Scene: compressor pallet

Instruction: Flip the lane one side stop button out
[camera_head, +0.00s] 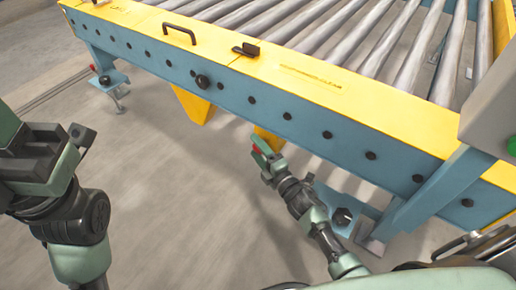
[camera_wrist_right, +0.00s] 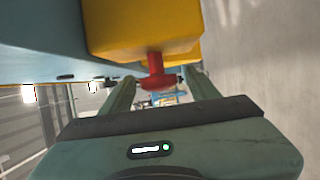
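The stop button (camera_wrist_right: 156,72) is red, on a short red stem under a yellow box (camera_wrist_right: 145,28) in the right wrist view. In the head view a bit of red (camera_head: 257,149) shows at my right gripper (camera_head: 264,151), beside the lower edge of the conveyor, where part of the yellow box (camera_head: 268,138) shows. My right gripper's two fingers (camera_wrist_right: 160,92) are apart, one on each side of the button; I cannot tell whether either touches it. My left gripper (camera_head: 75,142) is at the left of the head view, away from the conveyor; its fingers are unclear.
The roller conveyor (camera_head: 300,122) has a blue side rail and a yellow top edge with black handles (camera_head: 180,32). Another yellow part (camera_head: 193,106) hangs under the rail. A grey box with a green button (camera_head: 512,145) stands at the right. The floor (camera_head: 190,190) in front is clear.

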